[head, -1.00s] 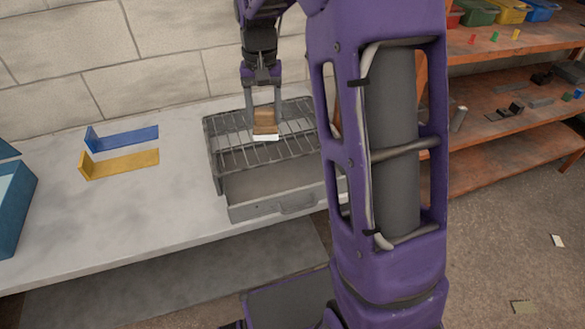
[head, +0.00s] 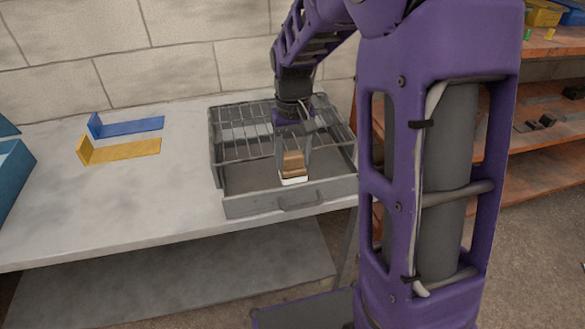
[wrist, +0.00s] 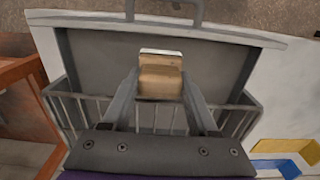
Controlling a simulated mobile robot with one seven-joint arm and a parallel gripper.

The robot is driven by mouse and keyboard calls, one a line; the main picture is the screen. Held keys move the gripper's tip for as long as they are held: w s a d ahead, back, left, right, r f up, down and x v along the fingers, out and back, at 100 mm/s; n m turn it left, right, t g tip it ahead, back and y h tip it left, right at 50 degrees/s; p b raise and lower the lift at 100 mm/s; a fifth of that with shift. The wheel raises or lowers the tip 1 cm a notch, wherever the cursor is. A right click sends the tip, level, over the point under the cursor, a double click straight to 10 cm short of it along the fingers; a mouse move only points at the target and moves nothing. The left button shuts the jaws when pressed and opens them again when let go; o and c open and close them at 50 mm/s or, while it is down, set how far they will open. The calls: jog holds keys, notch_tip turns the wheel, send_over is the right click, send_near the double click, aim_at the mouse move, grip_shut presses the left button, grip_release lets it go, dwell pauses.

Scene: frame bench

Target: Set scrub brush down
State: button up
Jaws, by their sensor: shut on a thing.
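The scrub brush (head: 293,165) has a tan wooden back and a white lower edge. My gripper (head: 292,155) is shut on it, with one finger on each side of the wooden back. In the head view the brush is over the front, open part of a grey metal drawer unit (head: 292,200) with a wire rack top. In the wrist view the brush (wrist: 160,75) sits between the fingertips (wrist: 160,84), above the drawer floor (wrist: 105,60). I cannot tell whether the brush touches the drawer floor.
A blue bracket (head: 130,126) and a yellow bracket (head: 120,150) lie on the bench (head: 120,205) to the left. A teal box (head: 12,180) stands at the far left. Bare bench lies between brackets and drawer unit. Wooden shelves (head: 545,140) stand at the right.

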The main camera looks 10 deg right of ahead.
aim_at(293, 167)
jog(key=shift+f, duration=1.55)
jog(key=shift+f, duration=0.2)
jog(key=o, duration=1.2)
notch_tip(293, 167, up, 12)
jog(key=shift+r+p, duration=0.2)
jog(key=shift+p, duration=0.8)
